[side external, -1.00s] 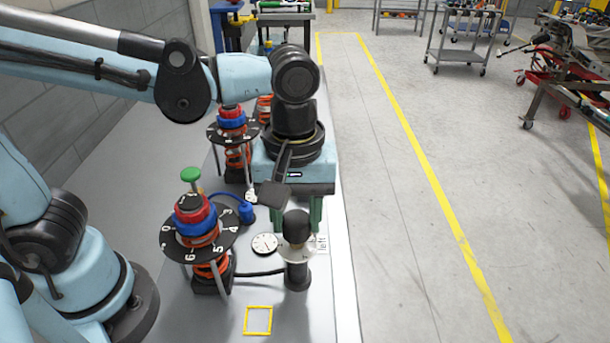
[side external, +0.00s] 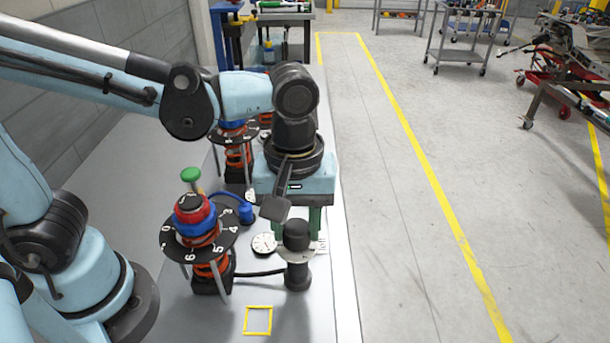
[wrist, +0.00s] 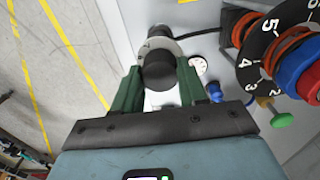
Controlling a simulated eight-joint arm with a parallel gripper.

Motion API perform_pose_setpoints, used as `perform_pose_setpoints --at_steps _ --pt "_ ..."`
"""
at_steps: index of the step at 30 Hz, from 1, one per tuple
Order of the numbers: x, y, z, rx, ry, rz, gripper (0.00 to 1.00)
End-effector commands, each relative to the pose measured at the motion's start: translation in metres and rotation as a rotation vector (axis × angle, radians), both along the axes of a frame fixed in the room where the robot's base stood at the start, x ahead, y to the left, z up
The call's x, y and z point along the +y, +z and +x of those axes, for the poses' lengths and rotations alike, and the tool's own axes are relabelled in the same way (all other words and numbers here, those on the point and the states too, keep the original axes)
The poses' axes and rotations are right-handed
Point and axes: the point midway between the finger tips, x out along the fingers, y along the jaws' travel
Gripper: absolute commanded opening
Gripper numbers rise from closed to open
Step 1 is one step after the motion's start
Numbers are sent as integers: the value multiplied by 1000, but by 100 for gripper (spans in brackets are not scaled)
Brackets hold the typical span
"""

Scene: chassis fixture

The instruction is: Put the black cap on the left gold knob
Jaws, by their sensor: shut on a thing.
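My gripper (side external: 297,230) points down, its green fingers shut on the black cap (side external: 296,237). The wrist view shows the cap (wrist: 158,72) between the two fingertips (wrist: 158,78). The cap looks upright, directly over a black post (side external: 298,274) with a pale round plate (side external: 313,248) near its top. A tag reading "left" (side external: 322,246) is beside it. No gold surface shows; the knob at this post is hidden under the cap. I cannot tell whether the cap is fully seated.
A spring fixture with a numbered black disc (side external: 170,243), red and blue rings and a green knob (side external: 190,174) stands close on the left. Another spring fixture (side external: 238,155) is behind. A white dial (side external: 264,244) lies beside the post. A yellow square outline (side external: 258,333) marks clear tabletop in front.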

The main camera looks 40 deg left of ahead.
Motion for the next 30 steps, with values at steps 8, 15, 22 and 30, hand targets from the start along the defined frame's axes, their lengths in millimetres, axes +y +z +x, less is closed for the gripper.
perform_pose_setpoints --at_steps 8,15,22,30 --pt "0 -6 0 0 0 0 14" --pt "0 -6 0 0 0 0 14" --pt "0 -6 0 0 0 0 14" --pt "0 -9 0 0 0 0 14"
